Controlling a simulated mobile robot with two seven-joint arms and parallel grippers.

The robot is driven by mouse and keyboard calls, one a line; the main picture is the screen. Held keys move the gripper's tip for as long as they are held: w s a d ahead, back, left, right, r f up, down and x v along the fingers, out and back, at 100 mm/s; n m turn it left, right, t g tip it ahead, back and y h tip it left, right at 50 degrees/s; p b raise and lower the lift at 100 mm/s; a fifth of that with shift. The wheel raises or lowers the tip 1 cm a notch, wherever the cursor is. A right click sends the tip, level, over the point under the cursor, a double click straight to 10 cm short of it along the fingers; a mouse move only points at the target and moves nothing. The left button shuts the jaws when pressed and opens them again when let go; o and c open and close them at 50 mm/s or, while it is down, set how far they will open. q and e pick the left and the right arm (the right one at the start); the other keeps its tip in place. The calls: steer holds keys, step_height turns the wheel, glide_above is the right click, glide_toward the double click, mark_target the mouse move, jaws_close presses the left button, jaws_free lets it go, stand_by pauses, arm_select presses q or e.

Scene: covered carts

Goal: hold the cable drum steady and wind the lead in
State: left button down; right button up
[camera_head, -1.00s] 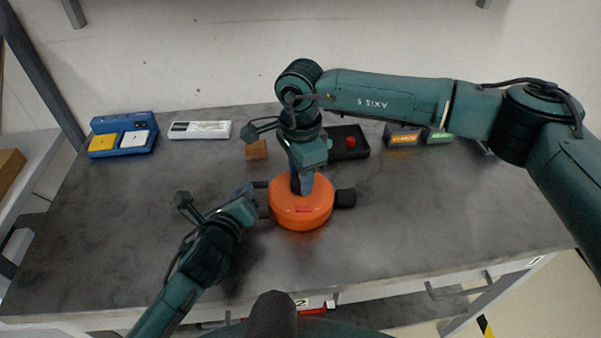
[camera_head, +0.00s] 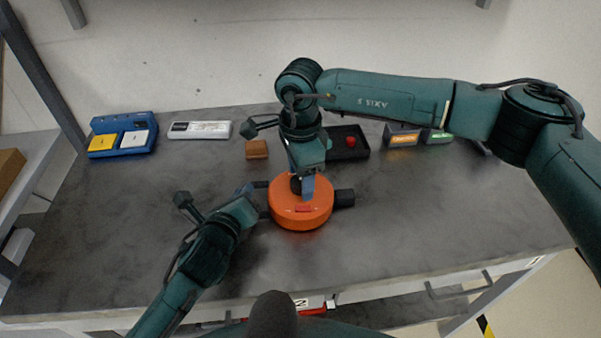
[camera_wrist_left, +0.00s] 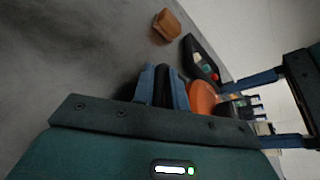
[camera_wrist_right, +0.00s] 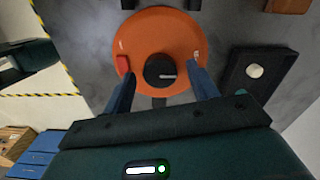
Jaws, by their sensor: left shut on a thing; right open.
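The orange cable drum (camera_head: 283,212) lies flat on the bench. It has a black knob (camera_wrist_right: 158,70) on top, a red patch (camera_wrist_right: 122,63), and a black block (camera_head: 344,198) on its right side. My left gripper (camera_head: 256,199) is at the drum's left side, shut on a black part (camera_wrist_left: 162,86) that sticks out there. My right gripper (camera_head: 303,186) points down over the drum, open. In the right wrist view its fingers stand apart on either side of the knob. I cannot make out the lead.
A brown block (camera_head: 257,149) and a black tray (camera_head: 362,143) with a red button are just behind the drum. A blue case (camera_head: 123,150), a white device (camera_head: 200,130) and small boxes (camera_head: 403,136) line the back. The bench front is clear.

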arm_select(q)
steer(key=shift+f, duration=0.1)
arm_select(e)
step_height(320, 180, up, 12)
stand_by(0.5)
arm_select(q)
steer(key=c, duration=1.3)
jaws_free()
steer(key=shift+s, duration=0.1)
